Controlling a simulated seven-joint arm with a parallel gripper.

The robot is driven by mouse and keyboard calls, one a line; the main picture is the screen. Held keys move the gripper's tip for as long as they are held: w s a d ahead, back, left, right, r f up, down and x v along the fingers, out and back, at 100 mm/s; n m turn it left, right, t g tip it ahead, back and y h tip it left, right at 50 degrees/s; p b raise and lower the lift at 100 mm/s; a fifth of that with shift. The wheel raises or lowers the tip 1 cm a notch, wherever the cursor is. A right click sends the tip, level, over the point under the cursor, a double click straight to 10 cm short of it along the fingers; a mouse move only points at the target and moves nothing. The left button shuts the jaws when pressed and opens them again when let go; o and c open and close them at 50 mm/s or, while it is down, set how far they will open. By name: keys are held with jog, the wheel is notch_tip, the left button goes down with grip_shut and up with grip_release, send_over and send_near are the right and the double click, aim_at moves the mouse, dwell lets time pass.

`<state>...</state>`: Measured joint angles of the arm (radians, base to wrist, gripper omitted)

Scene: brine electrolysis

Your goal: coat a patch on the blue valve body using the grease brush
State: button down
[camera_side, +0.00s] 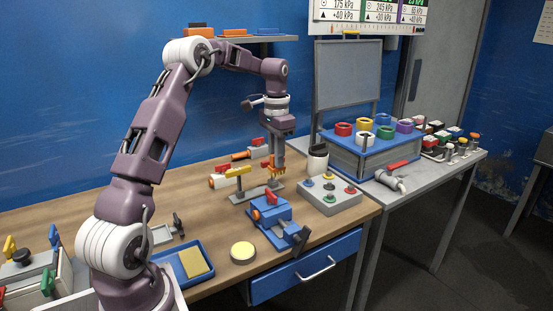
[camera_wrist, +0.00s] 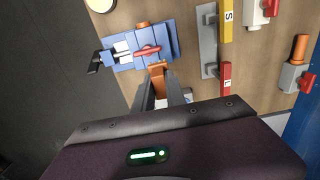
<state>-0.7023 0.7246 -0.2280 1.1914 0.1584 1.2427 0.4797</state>
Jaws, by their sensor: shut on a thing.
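The blue valve body (camera_side: 269,211) with a red handle sits in a blue vise (camera_side: 292,232) near the table's front edge. In the wrist view the valve body (camera_wrist: 150,38) and its red handle lie just beyond my fingertips. My gripper (camera_side: 274,166) points down above the table, behind the valve body, and is shut on the grease brush. In the wrist view the brush (camera_wrist: 157,70) is an orange-brown piece between the fingers of my gripper (camera_wrist: 162,88). Its tip appears close to the valve body's near edge; I cannot tell whether they touch. A round tin (camera_side: 243,252) with pale yellow contents stands front left.
A grey rack (camera_wrist: 208,45) with yellow and red handles stands beside my gripper. A grey box with coloured knobs (camera_side: 330,195) is to the right. A blue tray (camera_side: 207,262) with a yellow pad is front left. A white-and-black cup (camera_side: 318,160) stands behind.

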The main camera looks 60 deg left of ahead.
aim_at(278, 175)
jog(key=shift+f, duration=0.1)
dwell(0.7)
jog(key=shift+f, duration=3.4)
jog(key=shift+d+f, duration=0.55)
jog(key=shift+f, duration=0.05)
jog(key=shift+d, duration=1.5)
jog(key=shift+a, duration=1.95)
jog(key=shift+a+r, duration=0.15)
jog(key=shift+r, duration=4)
